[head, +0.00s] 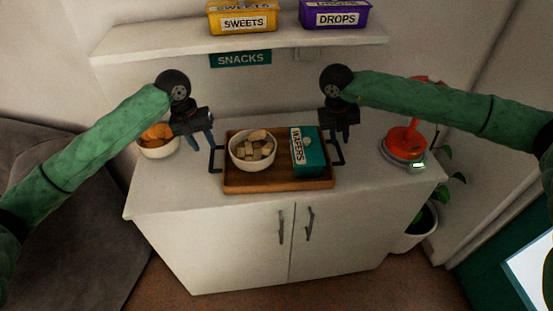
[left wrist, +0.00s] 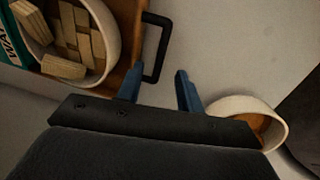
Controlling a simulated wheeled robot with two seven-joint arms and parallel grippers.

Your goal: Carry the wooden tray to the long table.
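The wooden tray (head: 275,186) sits on top of the white cabinet in the head view, with a black handle at each end. It carries a white bowl (head: 240,160) of pale blocks and a teal box (head: 311,165) lettered "WAPERS". My left gripper (head: 201,135) is open, just above and beside the tray's left handle (head: 214,158). In the left wrist view its blue fingers (left wrist: 158,88) are spread, and the handle (left wrist: 160,48) lies ahead of them, not gripped. My right gripper (head: 346,130) is above the tray's right handle (head: 340,153); its fingers look apart and hold nothing visible.
A white bowl with orange food (head: 158,150) stands close to my left gripper. A red scale (head: 404,143) stands at the cabinet's right end. A shelf (head: 150,42) with yellow and purple boxes hangs behind. A potted plant (head: 424,220) is right of the cabinet. No long table is recognizable.

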